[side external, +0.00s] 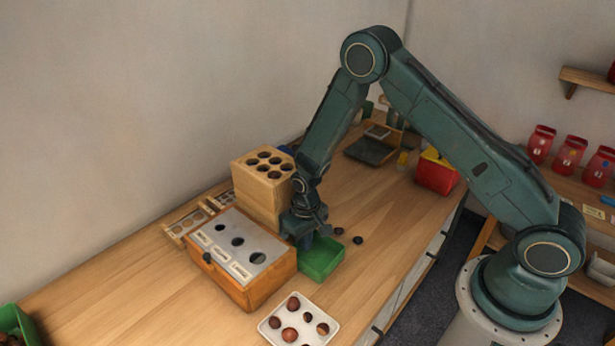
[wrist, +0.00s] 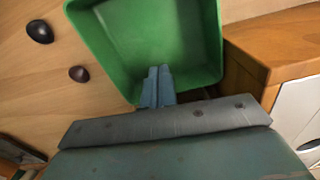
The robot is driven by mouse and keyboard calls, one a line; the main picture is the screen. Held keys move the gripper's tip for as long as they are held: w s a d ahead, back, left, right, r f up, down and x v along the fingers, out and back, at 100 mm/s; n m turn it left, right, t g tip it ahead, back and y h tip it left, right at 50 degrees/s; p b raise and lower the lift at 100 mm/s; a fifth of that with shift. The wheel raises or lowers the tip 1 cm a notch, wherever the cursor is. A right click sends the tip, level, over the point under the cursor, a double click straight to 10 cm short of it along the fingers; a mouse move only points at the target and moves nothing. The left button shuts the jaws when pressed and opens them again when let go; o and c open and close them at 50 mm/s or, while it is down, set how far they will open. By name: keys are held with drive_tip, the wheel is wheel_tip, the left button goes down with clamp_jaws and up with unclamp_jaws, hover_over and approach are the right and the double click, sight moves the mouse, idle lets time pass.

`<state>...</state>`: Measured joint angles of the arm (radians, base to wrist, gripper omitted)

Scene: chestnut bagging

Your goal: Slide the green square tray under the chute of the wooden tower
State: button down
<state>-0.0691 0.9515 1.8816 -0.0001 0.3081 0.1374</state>
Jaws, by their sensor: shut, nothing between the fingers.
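The green square tray (side external: 322,262) sits on the table, to the right of the wooden sorting box and in front of the wooden tower (side external: 258,205). The tray looks empty in the wrist view (wrist: 150,35). My gripper (side external: 308,238) is down at the tray's tower-side edge. In the wrist view its two blue fingertips (wrist: 158,82) are together, with nothing between them, and overlap the tray's near wall. I cannot tell whether they touch it. The tower's chute is hidden behind my gripper and wrist.
The wooden box with a holed metal top (side external: 262,284) stands close beside the tray; its corner shows in the wrist view (wrist: 262,50). Two dark chestnuts (wrist: 40,31) lie on the tray's other side. A white plate of chestnuts (side external: 286,304) lies in front. A red bin (side external: 434,176) stands farther back.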

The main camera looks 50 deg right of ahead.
sight(317, 258)
drive_tip(key=shift+s, duration=0.15)
drive_tip(key=shift+s+a, duration=0.15)
drive_tip(key=shift+s, duration=1.6)
drive_tip(key=shift+s+r, duration=0.1)
drive_tip(key=shift+r, duration=0.3)
wheel_tip(317, 258, up, 9)
drive_tip(key=shift+r, duration=0.15)
drive_tip(key=shift+s, duration=0.1)
drive_tip(key=s+a+r+m, duration=0.1)
drive_tip(key=s+a, duration=0.3)
drive_tip(key=s, duration=0.7)
drive_tip(key=shift+r, duration=0.15)
drive_tip(key=shift+a+f, duration=0.1)
drive_tip(key=shift+f, duration=0.1)
